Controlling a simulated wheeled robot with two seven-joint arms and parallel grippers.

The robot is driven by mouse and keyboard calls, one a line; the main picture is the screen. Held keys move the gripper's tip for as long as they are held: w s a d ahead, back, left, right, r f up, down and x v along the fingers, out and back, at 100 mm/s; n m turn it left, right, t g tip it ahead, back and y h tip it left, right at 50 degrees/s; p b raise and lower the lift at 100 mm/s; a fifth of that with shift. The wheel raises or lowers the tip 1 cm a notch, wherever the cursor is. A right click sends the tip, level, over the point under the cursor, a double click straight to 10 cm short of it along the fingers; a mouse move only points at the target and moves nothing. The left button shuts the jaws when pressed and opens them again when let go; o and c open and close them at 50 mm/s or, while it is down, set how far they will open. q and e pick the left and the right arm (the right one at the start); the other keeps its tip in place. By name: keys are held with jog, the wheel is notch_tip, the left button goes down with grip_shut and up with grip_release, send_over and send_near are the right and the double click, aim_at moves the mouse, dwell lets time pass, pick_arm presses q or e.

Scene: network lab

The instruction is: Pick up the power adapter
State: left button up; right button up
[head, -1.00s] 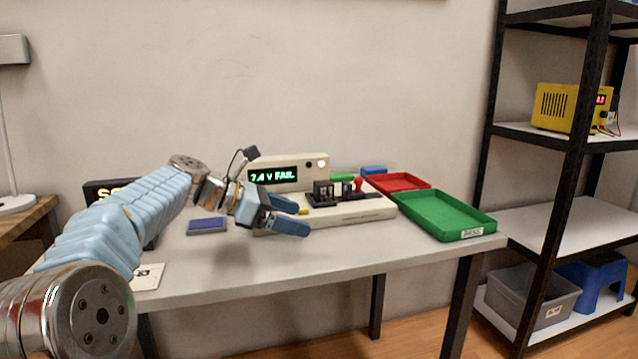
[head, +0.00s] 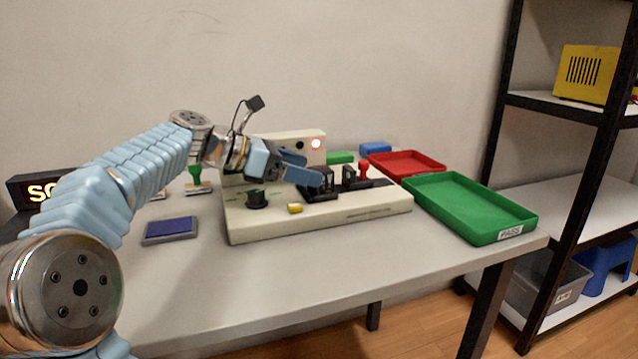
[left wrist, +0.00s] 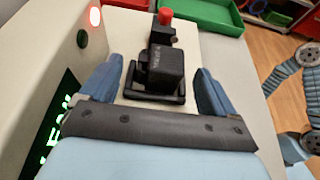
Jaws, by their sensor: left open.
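The power adapter, a black block (left wrist: 167,66), sits in a black cradle on the cream test rig (head: 375,208). In the head view the adapter (head: 328,180) shows just past my left fingertips and is partly hidden by them. My left gripper (head: 313,171) is open and reaches in over the rig from the left. In the left wrist view its fingers (left wrist: 159,68) stand on either side of the adapter, with gaps on both sides. My right gripper is not in view.
A red-knobbed clamp (head: 363,168) stands just beyond the adapter. The rig's display housing with a lit red lamp (head: 316,143) rises behind. A red tray (head: 408,165) and green tray (head: 470,207) lie right. A blue pad (head: 170,230) lies left; the front table is clear.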

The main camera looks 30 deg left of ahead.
aim_at(328, 176)
pick_arm(q)
jog(key=b+x, duration=0.1)
jog(key=x, duration=0.5)
jog(key=shift+w+d+f, duration=0.1)
jog(key=shift+f, duration=0.1)
jog(key=c, duration=1.2)
